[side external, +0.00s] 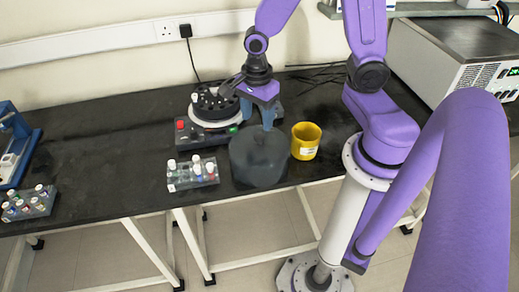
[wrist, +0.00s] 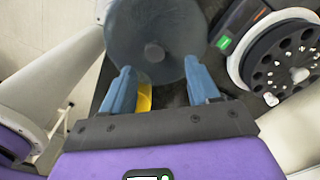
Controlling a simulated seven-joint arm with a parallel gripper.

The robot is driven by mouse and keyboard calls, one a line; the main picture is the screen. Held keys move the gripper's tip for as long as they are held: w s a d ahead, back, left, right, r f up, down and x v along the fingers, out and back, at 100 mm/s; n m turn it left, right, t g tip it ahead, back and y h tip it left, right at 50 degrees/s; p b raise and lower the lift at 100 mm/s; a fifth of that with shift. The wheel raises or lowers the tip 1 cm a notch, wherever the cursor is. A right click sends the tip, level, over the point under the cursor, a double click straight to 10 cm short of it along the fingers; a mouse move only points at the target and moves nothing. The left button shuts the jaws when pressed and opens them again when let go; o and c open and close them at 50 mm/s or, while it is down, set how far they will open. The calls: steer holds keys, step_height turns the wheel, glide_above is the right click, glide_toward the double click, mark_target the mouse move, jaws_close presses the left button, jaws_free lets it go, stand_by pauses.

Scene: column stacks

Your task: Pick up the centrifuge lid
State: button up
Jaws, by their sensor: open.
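The centrifuge lid (side external: 260,158) is a dark grey round dome lying on the black bench near its front edge. In the wrist view the lid (wrist: 135,30) fills the top middle, with a small knob at its centre. My gripper (side external: 268,124) is above the lid in the side view. In the wrist view its two blue fingers (wrist: 158,82) are spread apart, with the knob appearing between and just beyond the tips. Nothing is held. Whether the fingers touch the lid cannot be told. The open centrifuge (side external: 212,112) stands behind the lid, its rotor showing.
A yellow cup (side external: 306,140) stands close to the right of the lid. A vial rack (side external: 193,173) sits just left of it. Another vial rack (side external: 29,204) and a blue device (side external: 14,145) are at the far left. The bench between the racks is clear.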

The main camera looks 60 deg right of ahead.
mark_target(260, 136)
steer(key=shift+s+f, duration=0.25)
steer(key=shift+f, duration=0.7)
steer(key=shift+s+f, duration=0.2)
steer(key=shift+f, duration=1.5)
jaws_close()
